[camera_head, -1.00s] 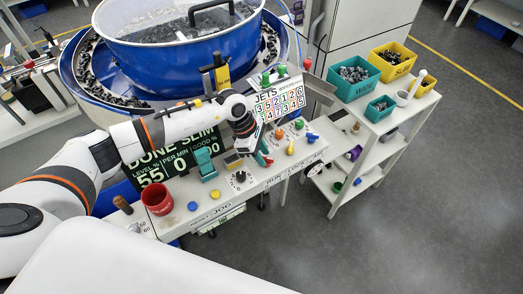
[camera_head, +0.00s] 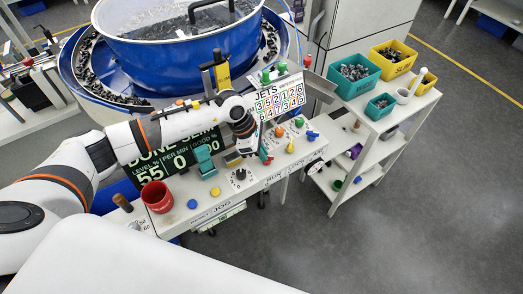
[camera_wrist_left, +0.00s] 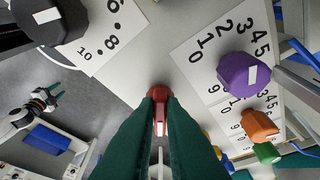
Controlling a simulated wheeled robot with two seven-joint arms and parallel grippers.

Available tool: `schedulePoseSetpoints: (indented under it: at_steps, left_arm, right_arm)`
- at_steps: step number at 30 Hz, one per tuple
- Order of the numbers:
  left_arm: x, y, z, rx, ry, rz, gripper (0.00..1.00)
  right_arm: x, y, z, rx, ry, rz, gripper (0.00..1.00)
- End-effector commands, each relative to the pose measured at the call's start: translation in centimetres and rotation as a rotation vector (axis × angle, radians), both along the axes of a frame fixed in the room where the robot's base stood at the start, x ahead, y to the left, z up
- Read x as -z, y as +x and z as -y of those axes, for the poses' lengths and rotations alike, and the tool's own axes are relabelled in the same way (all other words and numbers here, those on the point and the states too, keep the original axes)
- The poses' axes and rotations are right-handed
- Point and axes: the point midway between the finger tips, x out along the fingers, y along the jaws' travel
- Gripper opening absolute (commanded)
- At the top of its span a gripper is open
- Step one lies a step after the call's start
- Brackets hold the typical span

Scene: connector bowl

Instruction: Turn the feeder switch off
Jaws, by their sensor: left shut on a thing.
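A red switch lever (camera_wrist_left: 160,108) with a pale stripe stands on the white control panel (camera_wrist_left: 150,62). The dark green fingers of my left gripper (camera_wrist_left: 160,96) are closed on it in the wrist view. In the head view my left gripper (camera_head: 263,155) reaches down to the panel from the left, with a little red showing at its fingertips. The fingers cover part of the lever, and I cannot read a label naming it.
A black knob (camera_wrist_left: 48,18) with a number scale and a purple knob (camera_wrist_left: 243,73) flank the lever. The blue bowl feeder (camera_head: 185,50) is behind; a shelf with bins (camera_head: 354,80) stands right.

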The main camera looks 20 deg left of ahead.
Motion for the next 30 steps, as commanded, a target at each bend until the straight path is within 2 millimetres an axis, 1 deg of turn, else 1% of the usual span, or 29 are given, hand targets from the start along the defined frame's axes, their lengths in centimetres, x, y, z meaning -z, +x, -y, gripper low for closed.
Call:
schedulePoseSetpoints:
  at_steps: [17, 30]
  left_arm:
    - [0.1, -0.7, 0.5, -0.525, -0.003, 0.004, 0.00]
    - [0.2, -1.0, 1.1, -0.944, -0.004, 0.005, 0.00]
  right_arm:
    - [1.5, 0.0, 0.0, 0.000, 0.000, 0.000, 0.43]
    - [4.1, 0.0, 0.0, 0.000, 0.000, 0.000, 0.43]
